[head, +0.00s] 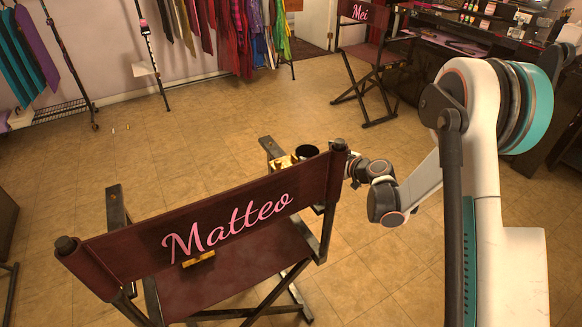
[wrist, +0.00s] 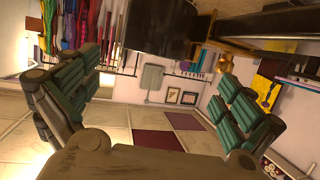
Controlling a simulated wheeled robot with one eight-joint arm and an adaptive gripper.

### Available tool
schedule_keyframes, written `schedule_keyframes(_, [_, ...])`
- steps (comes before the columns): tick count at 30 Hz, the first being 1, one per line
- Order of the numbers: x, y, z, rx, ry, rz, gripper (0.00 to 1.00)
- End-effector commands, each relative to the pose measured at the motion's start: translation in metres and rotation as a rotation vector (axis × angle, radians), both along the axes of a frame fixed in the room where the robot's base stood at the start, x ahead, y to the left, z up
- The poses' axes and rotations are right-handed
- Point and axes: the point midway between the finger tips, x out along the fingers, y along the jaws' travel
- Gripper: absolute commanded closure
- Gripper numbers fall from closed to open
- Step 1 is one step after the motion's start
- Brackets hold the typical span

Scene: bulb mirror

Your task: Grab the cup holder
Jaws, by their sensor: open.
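The cup holder (head: 307,152) is a small black round cup at the far armrest of the maroon chair marked "Matteo" (head: 130,229). My arm reaches in from the right, and my gripper is mostly hidden behind the chair's back post in the head view. In the wrist view my gripper (wrist: 160,75) is open, with green padded fingers left and right and nothing between the pads. A dark block (wrist: 160,30), apparently the cup holder, shows at the top, beyond the fingers. I cannot tell its exact distance.
A gold object (head: 283,162) sits on the armrest beside the cup holder. A small yellow piece (head: 198,259) shows at the chair's back. Another chair marked "Mei" (head: 372,50) stands farther back. Clothes racks line the far wall. The tiled floor (head: 190,130) left of the chair is mostly clear.

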Motion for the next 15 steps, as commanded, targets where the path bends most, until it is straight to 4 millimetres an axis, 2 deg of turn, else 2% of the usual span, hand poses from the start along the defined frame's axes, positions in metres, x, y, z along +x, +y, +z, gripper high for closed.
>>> schedule_keyframes(7, [0.02, 0.019, -0.018, 0.0, 0.0, 0.003, 0.0])
schedule_keyframes(11, [0.031, 0.029, -0.021, -0.001, 0.0, 0.001, 0.0])
schedule_keyframes(15, [0.034, 0.032, -0.02, -0.001, 0.001, 0.001, 0.0])
